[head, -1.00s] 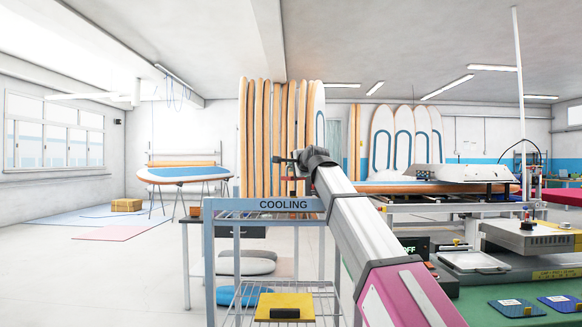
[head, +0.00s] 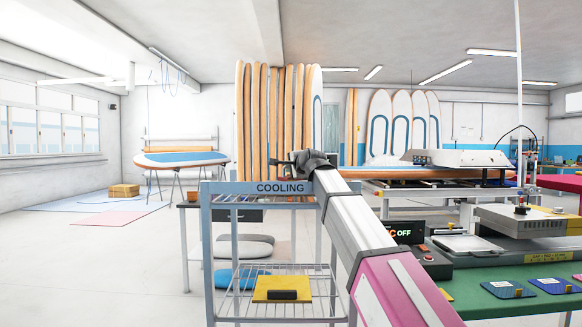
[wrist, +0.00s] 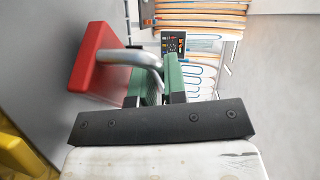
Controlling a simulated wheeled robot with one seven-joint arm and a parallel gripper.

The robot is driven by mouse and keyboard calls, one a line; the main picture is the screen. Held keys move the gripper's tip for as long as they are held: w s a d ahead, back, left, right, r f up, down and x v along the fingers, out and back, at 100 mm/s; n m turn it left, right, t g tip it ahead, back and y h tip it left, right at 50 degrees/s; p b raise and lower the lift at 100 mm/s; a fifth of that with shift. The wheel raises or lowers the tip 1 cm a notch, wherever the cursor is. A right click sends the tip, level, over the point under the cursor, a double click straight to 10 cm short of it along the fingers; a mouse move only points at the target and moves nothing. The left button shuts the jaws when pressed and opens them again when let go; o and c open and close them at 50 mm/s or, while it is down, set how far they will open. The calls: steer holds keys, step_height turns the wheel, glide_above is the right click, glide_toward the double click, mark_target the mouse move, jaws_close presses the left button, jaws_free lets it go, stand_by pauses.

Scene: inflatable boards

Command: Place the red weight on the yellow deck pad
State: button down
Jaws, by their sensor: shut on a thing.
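A red weight (wrist: 90,58) with a curved metal handle shows in the wrist view. My gripper (wrist: 157,80), with green fingers, is shut on the weight by its handle. In the head view my gripper (head: 288,163) is raised at the far end of my arm, above the top of the cooling rack, and the weight is mostly hidden. A yellow deck pad (head: 265,293) lies on a lower wire shelf of the rack, with a small black object (head: 283,295) on it. My gripper is well above the pad.
The blue-grey rack (head: 226,187) is marked COOLING and has side posts and wire shelves. A green bench (head: 470,310) with a press (head: 525,222) and small pads stands at the right. Upright boards (head: 280,125) stand behind. Floor at the left is open.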

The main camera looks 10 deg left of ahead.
steer(key=shift+f, duration=0.4)
stand_by(0.3)
steer(key=c, duration=1.1)
jaws_free()
